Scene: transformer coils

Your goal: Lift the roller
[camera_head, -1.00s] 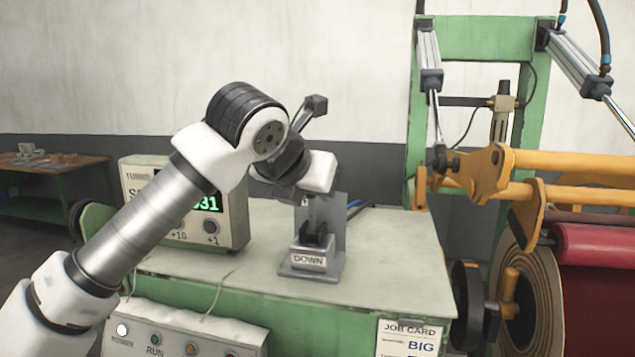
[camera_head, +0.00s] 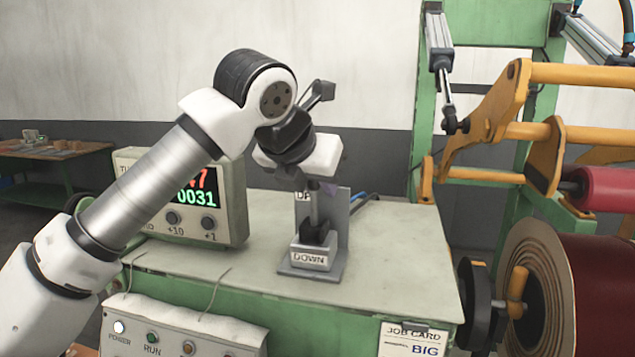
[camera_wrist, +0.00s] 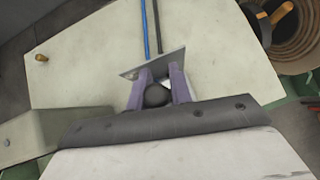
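The red roller (camera_head: 605,188) hangs from the yellow arms (camera_head: 545,152) at the right. It is clear above the big wound coil (camera_head: 533,268), with a visible gap between them. A small lever box marked DOWN (camera_head: 309,258) stands on the green bench, with a grey upright plate behind it. Its lever (camera_head: 314,209) stands roughly upright, its top end inside my gripper (camera_head: 318,190). In the wrist view, my two purple-grey fingers (camera_wrist: 160,84) close in on both sides of the lever's dark round knob (camera_wrist: 156,96).
A control box with a lit display (camera_head: 195,195) stands left of the lever, close under my arm. A button panel (camera_head: 180,330) is on the bench front. The bench top (camera_head: 395,240) right of the lever is clear. Blue and black cables (camera_wrist: 150,30) run behind the plate.

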